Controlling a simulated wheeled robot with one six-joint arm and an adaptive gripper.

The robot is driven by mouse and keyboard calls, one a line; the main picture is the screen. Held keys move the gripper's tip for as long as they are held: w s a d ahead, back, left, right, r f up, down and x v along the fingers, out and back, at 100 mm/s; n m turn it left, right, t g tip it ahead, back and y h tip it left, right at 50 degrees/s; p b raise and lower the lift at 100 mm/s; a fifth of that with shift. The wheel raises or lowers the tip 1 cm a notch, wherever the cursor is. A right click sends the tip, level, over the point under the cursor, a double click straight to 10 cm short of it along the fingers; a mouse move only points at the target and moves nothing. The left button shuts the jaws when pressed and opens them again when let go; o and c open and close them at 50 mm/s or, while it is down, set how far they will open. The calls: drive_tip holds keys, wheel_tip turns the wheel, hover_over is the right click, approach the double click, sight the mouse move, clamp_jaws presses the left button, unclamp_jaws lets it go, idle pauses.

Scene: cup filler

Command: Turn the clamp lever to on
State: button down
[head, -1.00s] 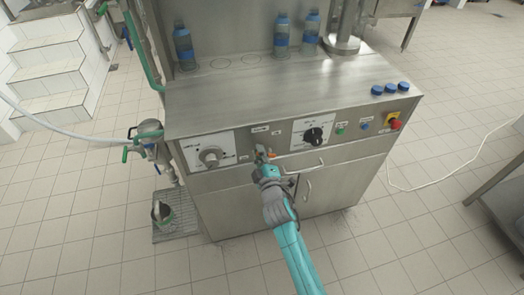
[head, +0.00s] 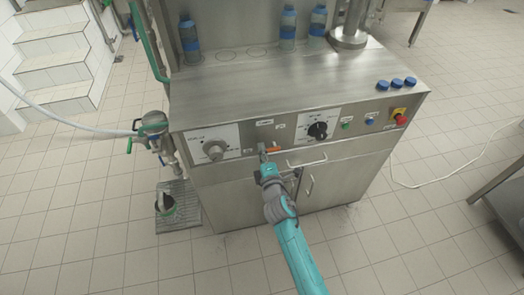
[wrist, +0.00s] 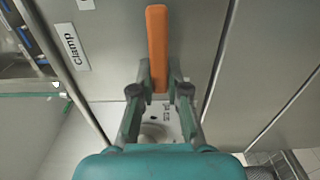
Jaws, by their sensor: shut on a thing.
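The clamp lever, a flat orange bar (wrist: 157,40), is between my gripper's fingertips in the wrist view. My gripper (wrist: 159,72) is shut on its lower part in that picture. The label "Clamp" (wrist: 75,47) is on the metal panel to the left there. The lever's pivot end is hidden by my gripper.
A left dial (head: 214,150) and a black knob (head: 318,131) flank the lever. A red button (head: 401,119) is further right. Bottles (head: 288,28) and blue caps (head: 397,82) stand on the machine top. The floor in front is open.

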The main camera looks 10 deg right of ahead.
drive_tip(key=shift+f, duration=0.1)
drive_tip(key=c, duration=1.1)
unclamp_jaws()
drive_tip(key=shift+c, duration=0.2)
drive_tip(key=shift+s, duration=0.1)
drive_tip(key=s, duration=1.2)
